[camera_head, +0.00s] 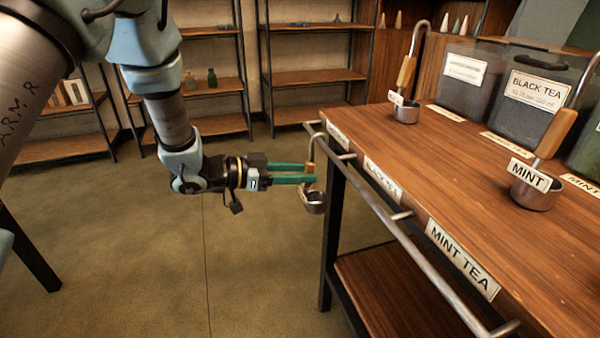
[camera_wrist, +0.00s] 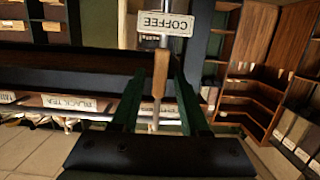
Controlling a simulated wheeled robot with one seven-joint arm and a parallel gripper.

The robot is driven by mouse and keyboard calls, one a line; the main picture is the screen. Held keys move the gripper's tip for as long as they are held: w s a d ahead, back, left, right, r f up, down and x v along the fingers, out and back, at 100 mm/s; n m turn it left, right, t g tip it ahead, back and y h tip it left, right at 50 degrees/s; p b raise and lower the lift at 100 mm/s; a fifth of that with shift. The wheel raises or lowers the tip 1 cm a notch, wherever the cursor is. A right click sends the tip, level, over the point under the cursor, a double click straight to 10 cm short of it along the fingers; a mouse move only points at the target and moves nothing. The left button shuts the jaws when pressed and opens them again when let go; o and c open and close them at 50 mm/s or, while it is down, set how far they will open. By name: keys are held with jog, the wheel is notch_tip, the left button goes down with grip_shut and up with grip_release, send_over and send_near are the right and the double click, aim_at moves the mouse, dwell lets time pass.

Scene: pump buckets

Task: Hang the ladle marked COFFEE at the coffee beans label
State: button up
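The COFFEE ladle hangs upright at the far end of the table's front rail, with its small metal cup (camera_head: 315,203) at the bottom and its hook near the rail. I cannot tell whether the hook rests on the rail. Its COFFEE tag (camera_wrist: 165,23) appears upside down in the wrist view, with the wooden handle (camera_wrist: 160,75) below it. My gripper (camera_head: 311,173) is at the handle, its green fingers on either side with gaps showing; it looks open. The coffee beans label (camera_head: 337,134) is at the far end of the table edge, its text too small to read.
The front rail (camera_head: 425,262) runs along the wooden table (camera_head: 440,165), past the black tea label (camera_head: 382,180) and MINT TEA label (camera_head: 462,258). A MINT ladle (camera_head: 537,197) and another ladle (camera_head: 406,112) stand on the table. Open floor lies left of the table.

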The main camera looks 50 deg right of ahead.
jog(key=shift+o, duration=0.6)
jog(key=v, duration=1.1)
